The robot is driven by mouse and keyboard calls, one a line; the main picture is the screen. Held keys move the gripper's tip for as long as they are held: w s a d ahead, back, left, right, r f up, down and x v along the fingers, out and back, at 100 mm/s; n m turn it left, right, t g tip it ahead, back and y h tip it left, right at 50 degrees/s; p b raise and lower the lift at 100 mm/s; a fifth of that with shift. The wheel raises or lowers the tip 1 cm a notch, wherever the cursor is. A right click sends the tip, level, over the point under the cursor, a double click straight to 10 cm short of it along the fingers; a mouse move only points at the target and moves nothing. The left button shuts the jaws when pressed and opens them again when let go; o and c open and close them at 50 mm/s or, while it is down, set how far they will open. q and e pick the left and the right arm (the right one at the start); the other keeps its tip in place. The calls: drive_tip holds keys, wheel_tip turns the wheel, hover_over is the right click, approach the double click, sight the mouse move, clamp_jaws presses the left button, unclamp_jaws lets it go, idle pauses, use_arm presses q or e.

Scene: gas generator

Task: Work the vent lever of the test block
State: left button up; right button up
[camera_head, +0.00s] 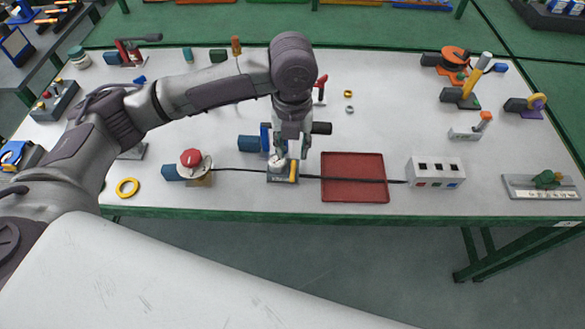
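A small grey block (283,179) with a yellow lever-like part (293,172) on its right side stands near the table's front edge. It looks like the test block, though its label is too small to read. My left gripper (288,156) points down right over this block. Its fingers look apart, with the block's top just below and between them. I cannot tell whether a finger touches the yellow part. The gripper hides part of the block's top and back. My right gripper is not in view.
A dark cable runs past the block and across the tray. A white socket box (435,172) stands further right. Blue and black parts (249,143) lie close behind the block.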

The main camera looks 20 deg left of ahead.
sight(293, 174)
use_arm(q)
wheel_tip(293, 174, down, 9)
idle(0.3)
clamp_jaws()
